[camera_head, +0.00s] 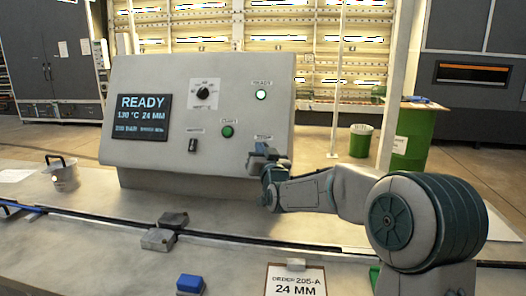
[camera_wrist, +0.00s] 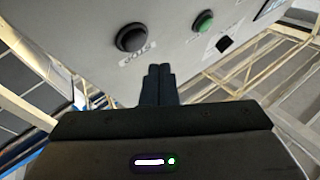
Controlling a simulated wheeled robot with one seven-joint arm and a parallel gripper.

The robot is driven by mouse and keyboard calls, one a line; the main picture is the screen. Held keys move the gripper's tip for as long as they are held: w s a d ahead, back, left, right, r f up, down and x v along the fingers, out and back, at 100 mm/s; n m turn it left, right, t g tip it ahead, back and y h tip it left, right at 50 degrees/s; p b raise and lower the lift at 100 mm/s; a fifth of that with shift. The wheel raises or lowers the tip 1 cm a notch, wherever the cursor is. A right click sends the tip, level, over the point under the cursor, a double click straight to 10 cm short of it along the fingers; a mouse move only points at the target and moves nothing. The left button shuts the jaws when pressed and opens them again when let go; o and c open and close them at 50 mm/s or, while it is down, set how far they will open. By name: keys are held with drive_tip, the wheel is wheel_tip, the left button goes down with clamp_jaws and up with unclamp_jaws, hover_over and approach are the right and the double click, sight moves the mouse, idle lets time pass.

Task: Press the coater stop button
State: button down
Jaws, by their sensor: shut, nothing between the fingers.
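The grey control panel (camera_head: 225,165) stands on the bench. In the wrist view, which shows the panel upside down, a round dark button (camera_wrist: 131,37) has a label beside it that looks like STOP. My gripper (camera_head: 262,152) is in front of that corner. Its two fingertips (camera_wrist: 160,70) are together and empty. In the wrist view they are just below and right of the dark button, with no visible contact; the exact gap cannot be told.
A green button (camera_head: 227,131), a black switch (camera_head: 193,145), a knob (camera_head: 203,93), a lit lamp (camera_head: 261,95) and a READY screen (camera_head: 144,116) are on the panel. A metal cup (camera_head: 64,176), grey blocks (camera_head: 160,238) and a blue block (camera_head: 190,284) are on the bench.

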drive_tip(key=shift+s+a+r+b, duration=0.2)
drive_tip(key=shift+s+r, duration=0.2)
drive_tip(key=shift+s, duration=0.35)
drive_tip(key=shift+s+a+r+b, duration=0.1)
drive_tip(key=shift+s+r+b, duration=0.2)
drive_tip(key=shift+s, duration=0.45)
